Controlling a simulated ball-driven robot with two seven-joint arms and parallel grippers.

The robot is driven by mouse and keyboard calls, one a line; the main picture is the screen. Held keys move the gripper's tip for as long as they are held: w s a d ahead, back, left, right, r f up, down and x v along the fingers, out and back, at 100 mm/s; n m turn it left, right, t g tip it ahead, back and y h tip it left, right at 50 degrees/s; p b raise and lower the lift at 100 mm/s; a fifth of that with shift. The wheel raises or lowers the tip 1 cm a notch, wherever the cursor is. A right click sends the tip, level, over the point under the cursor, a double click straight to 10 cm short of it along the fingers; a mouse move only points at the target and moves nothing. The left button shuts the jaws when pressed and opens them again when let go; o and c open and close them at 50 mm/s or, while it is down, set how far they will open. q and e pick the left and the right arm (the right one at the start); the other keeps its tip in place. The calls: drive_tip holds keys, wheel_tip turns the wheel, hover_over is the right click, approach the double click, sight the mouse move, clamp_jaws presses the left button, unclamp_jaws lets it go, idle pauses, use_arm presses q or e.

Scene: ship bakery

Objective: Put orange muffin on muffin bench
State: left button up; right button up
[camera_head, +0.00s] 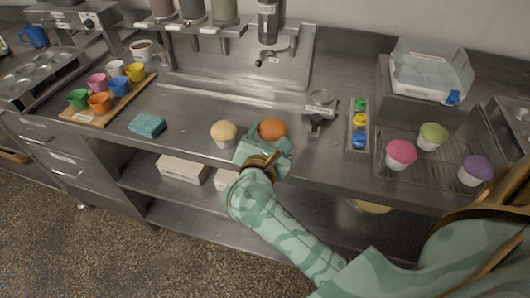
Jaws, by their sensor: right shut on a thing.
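The orange muffin (272,129) is near the front edge of the steel counter, at the middle of the picture. My right gripper (268,141) is shut on it from the front; the gripper hides the muffin's lower part, so I cannot tell whether it touches the counter. A wire rack (417,167), possibly the muffin bench, is at the right of the counter. It bears a pink muffin (400,154), a green muffin (432,136) and a purple muffin (475,170). My left gripper is not in view.
A pale muffin (223,134) stands just left of my gripper. A tray of coloured knobs or jars (359,121) and a portafilter (318,119) lie between gripper and rack. A teal sponge (147,125) and a wooden board (121,107) with coloured cups are at left.

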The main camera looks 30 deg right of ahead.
drive_tip(key=shift+w+d+f+b, duration=0.1)
drive_tip(key=shift+w+f+b, duration=0.3)
drive_tip(key=shift+f, duration=0.15)
drive_tip(key=f+b, duration=0.2)
drive_tip(key=f, duration=0.1)
drive_tip(key=shift+w+f+b, duration=0.2)
drive_tip(key=shift+f+b, duration=0.1)
drive_tip(key=shift+r, duration=0.2)
drive_tip(key=o, duration=0.4)
drive_tip(key=shift+f, duration=0.1)
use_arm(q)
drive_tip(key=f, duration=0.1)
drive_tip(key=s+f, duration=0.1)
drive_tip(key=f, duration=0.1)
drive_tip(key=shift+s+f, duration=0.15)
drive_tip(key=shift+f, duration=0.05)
use_arm(e)
drive_tip(key=o, duration=0.4)
drive_tip(key=shift+c, duration=0.2)
